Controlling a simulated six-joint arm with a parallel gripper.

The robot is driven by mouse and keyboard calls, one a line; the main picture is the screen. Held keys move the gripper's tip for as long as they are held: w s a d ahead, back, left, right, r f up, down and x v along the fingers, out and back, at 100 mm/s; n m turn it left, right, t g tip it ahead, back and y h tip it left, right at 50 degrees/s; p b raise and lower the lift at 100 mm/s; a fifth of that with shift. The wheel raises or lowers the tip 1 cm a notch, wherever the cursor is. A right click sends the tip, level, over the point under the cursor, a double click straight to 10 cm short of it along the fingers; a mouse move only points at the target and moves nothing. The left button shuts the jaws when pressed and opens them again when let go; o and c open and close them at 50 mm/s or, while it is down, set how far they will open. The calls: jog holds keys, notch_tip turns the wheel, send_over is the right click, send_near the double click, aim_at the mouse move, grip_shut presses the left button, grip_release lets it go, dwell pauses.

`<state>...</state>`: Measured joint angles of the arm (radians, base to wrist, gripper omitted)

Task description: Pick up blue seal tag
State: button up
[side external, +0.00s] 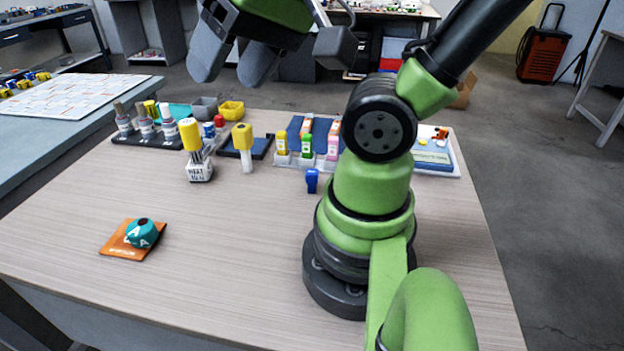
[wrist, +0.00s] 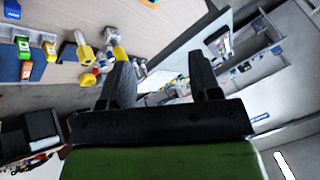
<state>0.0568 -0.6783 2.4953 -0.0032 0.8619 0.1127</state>
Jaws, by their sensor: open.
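In the wrist view my gripper (wrist: 160,68) is also open and empty.
A dark rack of bottles (side external: 146,138) is farther left. A teal roll (side external: 141,233) sits on an orange pad (side external: 117,248). The table's front middle is clear.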

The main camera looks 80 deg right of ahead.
jog(key=w+d+f+m+g+h, duration=0.25)
jog(key=d+f+m, duration=0.2)
jog(key=m, duration=0.25)
jog(key=m+g+y, duration=0.1)
jog(key=m+g, duration=0.3)
jog(key=m, duration=1.8)
send_over(310, 172)
notch_tip(310, 172, down, 16)
jog(key=shift+d+r, duration=0.1)
jog(key=shift+r, duration=0.05)
jog(key=shift+f, duration=4.95)
jog(key=c, duration=1)
